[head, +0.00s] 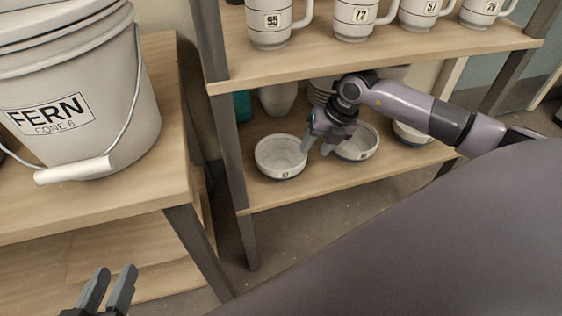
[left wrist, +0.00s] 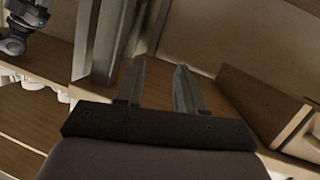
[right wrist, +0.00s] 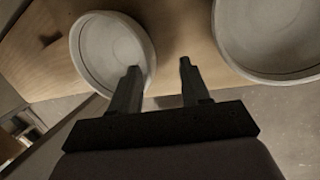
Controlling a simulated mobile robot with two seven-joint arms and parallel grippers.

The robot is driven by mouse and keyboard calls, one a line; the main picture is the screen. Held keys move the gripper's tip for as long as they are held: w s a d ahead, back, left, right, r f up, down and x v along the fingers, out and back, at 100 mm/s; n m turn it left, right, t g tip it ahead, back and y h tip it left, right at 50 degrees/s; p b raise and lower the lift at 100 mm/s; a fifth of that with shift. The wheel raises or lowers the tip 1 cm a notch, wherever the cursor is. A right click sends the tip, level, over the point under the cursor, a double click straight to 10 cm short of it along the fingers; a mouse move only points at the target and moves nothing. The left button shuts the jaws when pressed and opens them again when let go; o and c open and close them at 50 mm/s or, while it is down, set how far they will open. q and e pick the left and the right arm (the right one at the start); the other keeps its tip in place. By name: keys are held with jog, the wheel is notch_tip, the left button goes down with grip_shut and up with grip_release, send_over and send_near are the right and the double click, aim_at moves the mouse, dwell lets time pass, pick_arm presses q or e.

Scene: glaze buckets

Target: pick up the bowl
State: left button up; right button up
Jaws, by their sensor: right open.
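Several white bowls stand on the lower shelf in the head view: a left bowl (head: 281,158) with a number label, a middle bowl (head: 357,143) and a right bowl (head: 411,134) partly behind my arm. My right gripper (head: 315,148) is open, fingers down, between the left and middle bowls. In the right wrist view one finger of the gripper (right wrist: 158,80) overlaps the rim of a bowl (right wrist: 105,50); contact cannot be told. The gap between the fingers looks empty. My left gripper (head: 107,288) is open and empty at the bottom left; it also shows in the left wrist view (left wrist: 160,75).
Several numbered mugs (head: 268,22) stand on the upper shelf (head: 300,62), above my right arm. A dark post (head: 220,110) bounds the shelf at left. A white bucket labelled FERN (head: 80,85) stands on a wooden table (head: 165,180). A vase (head: 278,98) stands behind the bowls.

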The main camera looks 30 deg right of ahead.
aim_at(281, 160)
jog(key=shift+w+a, duration=0.35)
jog(key=shift+w, duration=0.05)
jog(key=b+x, duration=0.2)
jog(key=x, duration=0.2)
jog(key=shift+w+a+f+b, duration=0.2)
jog(key=shift+w+f+b, duration=0.05)
jog(key=shift+b, duration=0.05)
jog(key=shift+w+a+f, duration=0.1)
jog(key=shift+f, duration=0.15)
pick_arm(q)
jog(key=shift+s+a+r+m+t+y, duration=0.1)
jog(key=shift+s+a+m+t+y, duration=0.1)
jog(key=shift+a+t, duration=0.15)
jog(key=shift+s+a+r+m+t+y, duration=0.15)
jog(key=shift+a+m+t, duration=0.1)
jog(key=shift+a, duration=0.15)
pick_arm(e)
jog(key=shift+r, duration=0.1)
grip_shut()
